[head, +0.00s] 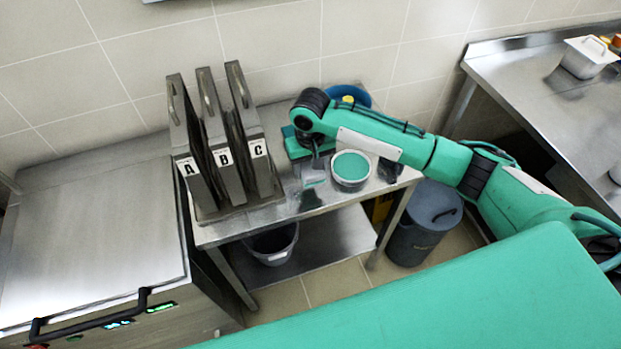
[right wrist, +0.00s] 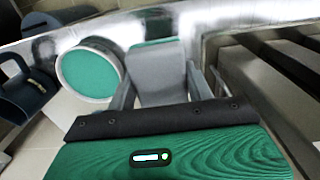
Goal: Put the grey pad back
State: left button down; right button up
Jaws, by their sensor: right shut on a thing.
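The grey pad (right wrist: 158,72) is a flat grey piece between the two fingers of my right gripper (right wrist: 160,85) in the right wrist view. The fingers press on its left and right sides, so the gripper is shut on it. A teal strip shows along its far edge. In the head view my right gripper (head: 313,180) points down at the steel table, just left of a round tub (head: 351,185) with teal content. The pad is small and partly hidden there, and I cannot tell whether it touches the table. My left gripper is out of view.
Three tall grey panels, with labels including A (head: 187,168) and C (head: 258,149), stand in a rack left of the gripper. The tub (right wrist: 88,70) and a dark mug (right wrist: 22,92) are close by. A blue bowl (head: 362,93) stands behind. The table's front edge (head: 300,217) is near.

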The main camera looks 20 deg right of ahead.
aim_at(310, 166)
notch_tip(310, 166, down, 7)
jog(key=shift+f+p, duration=0.1)
jog(key=shift+p, duration=0.4)
jog(key=o, duration=0.9)
notch_tip(310, 166, up, 12)
jog(key=shift+r+b, duration=0.15)
jog(key=shift+b, duration=0.9)
